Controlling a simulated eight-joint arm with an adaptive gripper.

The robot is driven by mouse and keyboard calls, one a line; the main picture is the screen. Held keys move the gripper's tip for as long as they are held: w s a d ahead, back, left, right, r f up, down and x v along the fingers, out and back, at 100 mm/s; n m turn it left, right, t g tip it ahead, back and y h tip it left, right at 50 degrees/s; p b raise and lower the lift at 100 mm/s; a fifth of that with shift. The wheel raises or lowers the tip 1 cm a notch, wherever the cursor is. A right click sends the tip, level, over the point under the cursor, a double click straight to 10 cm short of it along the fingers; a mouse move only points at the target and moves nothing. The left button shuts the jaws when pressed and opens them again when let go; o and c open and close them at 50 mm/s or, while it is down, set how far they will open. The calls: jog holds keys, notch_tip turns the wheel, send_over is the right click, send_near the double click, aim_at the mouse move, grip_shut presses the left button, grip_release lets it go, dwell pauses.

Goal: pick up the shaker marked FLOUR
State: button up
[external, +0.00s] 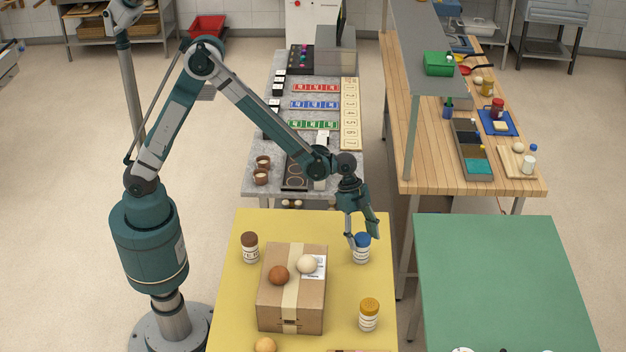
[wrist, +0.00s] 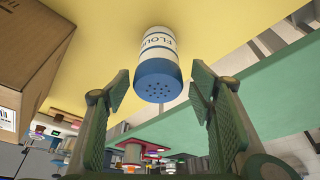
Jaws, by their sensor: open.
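The FLOUR shaker (wrist: 158,62) is white with a blue perforated cap and blue bands, and its lettering reads FLOUR in the wrist view. It stands on the yellow table (external: 235,290), and in the external view the blue-capped shaker (external: 361,250) is at the table's far right part. My gripper (external: 364,240) is open above and around the shaker's top in the external view. In the wrist view my gripper (wrist: 160,92) has its two fingers apart, with the blue cap just ahead between the tips. I cannot tell whether either finger touches it.
A cardboard box (external: 291,310) with a brown ball (external: 278,275) and a cream ball (external: 307,264) on it stands left of the shaker. A brown-capped shaker (external: 250,247) and a yellow-capped shaker (external: 369,314) share the table. The green table (external: 500,280) at right is mostly clear.

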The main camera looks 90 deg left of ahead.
aim_at(367, 258)
jog(key=shift+w+d+f, duration=0.15)
jog(key=shift+d+f, duration=0.05)
jog(key=shift+f, duration=0.5)
jog(key=shift+f, duration=0.1)
jog(key=shift+b+x, duration=0.3)
jog(key=shift+x, duration=2.2)
jog(key=shift+d, duration=0.1)
jog(key=c, duration=1.1)
